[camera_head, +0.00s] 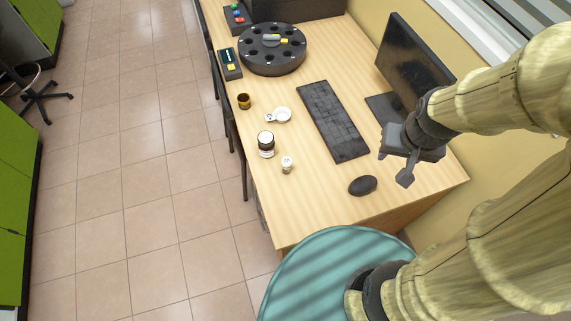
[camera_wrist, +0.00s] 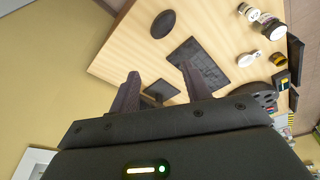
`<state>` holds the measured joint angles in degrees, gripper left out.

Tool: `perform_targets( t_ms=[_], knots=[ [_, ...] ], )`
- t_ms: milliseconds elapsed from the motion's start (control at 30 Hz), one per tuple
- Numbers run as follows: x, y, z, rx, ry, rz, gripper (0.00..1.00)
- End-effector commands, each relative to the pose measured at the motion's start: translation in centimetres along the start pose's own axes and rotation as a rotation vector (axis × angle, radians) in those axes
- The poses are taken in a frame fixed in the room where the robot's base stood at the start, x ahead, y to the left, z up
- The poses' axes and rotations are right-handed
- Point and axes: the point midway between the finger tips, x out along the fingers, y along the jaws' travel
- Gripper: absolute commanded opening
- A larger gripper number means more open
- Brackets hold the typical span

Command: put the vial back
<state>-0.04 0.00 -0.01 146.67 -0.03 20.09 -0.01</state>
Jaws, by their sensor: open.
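A dark round carousel (camera_head: 265,63) with several holes sits at the far end of the desk. My gripper (camera_head: 394,166) is open and empty, above the desk's right side by the monitor, well apart from the vial. Its fingers also show in the wrist view (camera_wrist: 159,71).
A keyboard (camera_head: 333,120), a mouse (camera_head: 363,185) and a monitor (camera_head: 412,62) take up the desk's right side. A brown cup (camera_head: 244,101), a white round item (camera_head: 282,114) and a device with a display (camera_head: 229,63) line the left. A teal round seat (camera_head: 315,260) stands in front.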

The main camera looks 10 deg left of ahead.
Motion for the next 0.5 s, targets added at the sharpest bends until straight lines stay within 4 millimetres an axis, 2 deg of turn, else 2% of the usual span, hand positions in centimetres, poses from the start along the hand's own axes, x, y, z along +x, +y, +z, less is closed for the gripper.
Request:
perform_targets(
  t_ms=[133,233,500],
  knots=[
    [1.0,-0.8,0.1,-0.058,-0.032,-0.001,0.54],
    [2.6,-2.1,0.4,-0.16,-0.091,0.004,0.54],
    [8.5,-7.2,2.1,-0.621,-0.33,0.081,0.54]
  ],
)
